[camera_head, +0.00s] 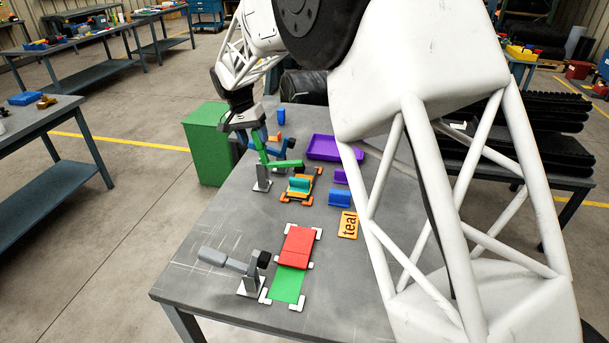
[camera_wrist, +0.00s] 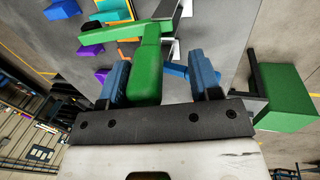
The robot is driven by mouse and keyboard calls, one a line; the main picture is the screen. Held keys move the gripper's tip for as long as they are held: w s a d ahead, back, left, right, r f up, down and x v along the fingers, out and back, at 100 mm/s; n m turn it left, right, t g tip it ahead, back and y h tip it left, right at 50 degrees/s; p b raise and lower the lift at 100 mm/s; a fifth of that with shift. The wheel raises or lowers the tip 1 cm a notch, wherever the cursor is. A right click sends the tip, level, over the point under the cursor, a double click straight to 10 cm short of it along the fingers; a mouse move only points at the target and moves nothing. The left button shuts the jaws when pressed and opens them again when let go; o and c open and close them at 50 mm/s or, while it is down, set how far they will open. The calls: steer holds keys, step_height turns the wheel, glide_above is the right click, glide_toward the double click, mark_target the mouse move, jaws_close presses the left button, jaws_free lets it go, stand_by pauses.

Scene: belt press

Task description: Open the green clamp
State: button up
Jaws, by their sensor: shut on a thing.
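The green clamp (camera_head: 264,157) stands on a grey foot beside an orange fixture on the table. Its handle points up, and its arm reaches level to the right, toward the fixture. My gripper (camera_head: 250,136) is at the upper end of the handle and is shut on it. In the wrist view, the green handle (camera_wrist: 146,72) lies between the two blue fingers of my gripper (camera_wrist: 160,74), close against the left finger. A gap shows at the right finger. The handle's far end is partly hidden by the gripper in the head view.
A blue clamp (camera_head: 285,146) stands just behind. The orange fixture (camera_head: 313,180) holds a teal block (camera_head: 299,185). A grey clamp (camera_head: 238,266) stands in front by a red plate (camera_head: 297,246). A purple tray (camera_head: 325,147) lies behind right; a green cabinet (camera_head: 205,150) stands left.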

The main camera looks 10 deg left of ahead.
steer(key=shift+a+f, duration=0.1)
steer(key=shift+a, duration=0.1)
stand_by(0.3)
steer(key=shift+a+f, duration=0.15)
steer(key=shift+a, duration=0.5)
